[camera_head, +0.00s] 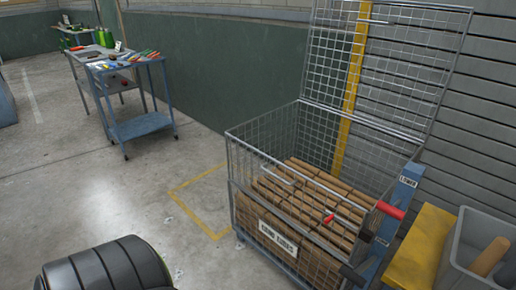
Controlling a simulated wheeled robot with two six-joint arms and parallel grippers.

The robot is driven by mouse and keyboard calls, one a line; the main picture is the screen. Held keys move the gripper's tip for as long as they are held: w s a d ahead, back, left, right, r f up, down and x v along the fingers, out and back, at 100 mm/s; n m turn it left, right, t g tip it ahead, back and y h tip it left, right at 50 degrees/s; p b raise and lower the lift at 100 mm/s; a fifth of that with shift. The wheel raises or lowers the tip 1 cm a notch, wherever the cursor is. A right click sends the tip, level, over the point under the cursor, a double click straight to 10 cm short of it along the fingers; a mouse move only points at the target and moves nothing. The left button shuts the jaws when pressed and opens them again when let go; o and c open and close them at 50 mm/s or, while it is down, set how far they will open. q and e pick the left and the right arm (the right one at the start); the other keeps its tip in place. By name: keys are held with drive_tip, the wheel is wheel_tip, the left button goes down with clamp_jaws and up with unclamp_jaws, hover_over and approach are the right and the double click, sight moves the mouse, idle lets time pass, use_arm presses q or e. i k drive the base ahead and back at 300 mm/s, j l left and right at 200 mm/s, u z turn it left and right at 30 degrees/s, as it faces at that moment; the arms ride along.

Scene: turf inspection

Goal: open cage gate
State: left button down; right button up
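The wire cage (264,139) stands at the right of the head view, against the slatted wall. A tall mesh panel (405,62) stands upright at its back. Its front mesh side (245,160) is up, and a label plate (278,239) with partly readable lettering hangs low on it. Several long brown tubes (300,190) lie inside. A red handle (391,209) sits at the right corner beside a blue post (404,185), and a smaller red piece (329,219) is at the front. Neither gripper shows in the view.
A blue cart (143,124) with tools stands at the left back. A yellow block (421,247) and a grey bin (458,262) holding a tube stand right of the cage. A yellow floor line (195,217) lies left of it. The floor between is clear.

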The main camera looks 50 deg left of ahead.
sight(277, 194)
drive_tip(key=u, duration=1.35)
